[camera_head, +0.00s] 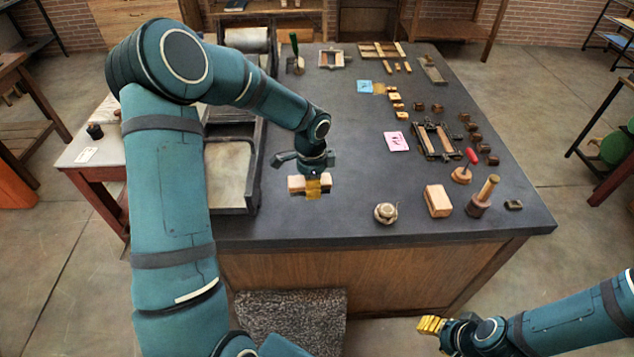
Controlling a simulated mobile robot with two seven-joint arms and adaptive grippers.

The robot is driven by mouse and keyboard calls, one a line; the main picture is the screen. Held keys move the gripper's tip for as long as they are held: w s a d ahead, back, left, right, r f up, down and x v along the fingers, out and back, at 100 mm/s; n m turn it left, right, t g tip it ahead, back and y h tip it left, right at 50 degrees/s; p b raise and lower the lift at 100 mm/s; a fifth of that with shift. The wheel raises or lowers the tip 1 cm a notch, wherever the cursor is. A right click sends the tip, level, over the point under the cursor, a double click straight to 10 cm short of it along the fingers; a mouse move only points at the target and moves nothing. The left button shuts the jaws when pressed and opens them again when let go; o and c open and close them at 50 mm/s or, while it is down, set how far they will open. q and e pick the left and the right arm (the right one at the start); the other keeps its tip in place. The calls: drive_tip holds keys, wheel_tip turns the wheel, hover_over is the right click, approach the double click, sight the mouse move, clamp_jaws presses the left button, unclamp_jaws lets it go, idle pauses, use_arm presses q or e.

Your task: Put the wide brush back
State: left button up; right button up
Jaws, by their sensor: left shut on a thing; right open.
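My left gripper (313,188) is over the near left part of the dark table top. It is shut on a short, pale wooden piece (296,183) that sticks out on both sides of the gold fingers. This looks like the wide brush, but the fingers cover its middle and I cannot make out bristles. I cannot tell whether it touches the table. My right gripper (431,325) is open and empty, low in front of the table at the lower right.
The dark table (340,215) has a tray (232,175) along its left side. A wooden block (438,200), a round jar (385,213), a mallet-like tool (483,195) and a small frame (437,140) stand to the right. The table's middle is clear.

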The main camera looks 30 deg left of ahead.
use_arm(q)
drive_tip(key=shift+w+a+r+m, duration=0.3)
drive_tip(key=shift+w+a+r, duration=0.05)
drive_tip(key=shift+w+a, duration=0.1)
drive_tip(key=shift+w+a+f, duration=0.1)
drive_tip(key=shift+w+f, duration=0.1)
hover_over(311, 207)
wheel_tip(311, 207, down, 5)
drive_tip(key=shift+f, duration=2.3)
use_arm(e)
drive_tip(key=shift+w+r, duration=0.45)
drive_tip(key=shift+r, duration=0.05)
drive_tip(key=shift+f, duration=0.1)
use_arm(q)
drive_tip(key=shift+f, duration=0.15)
drive_tip(key=o, duration=1.1)
use_arm(e)
drive_tip(key=shift+f, duration=0.1)
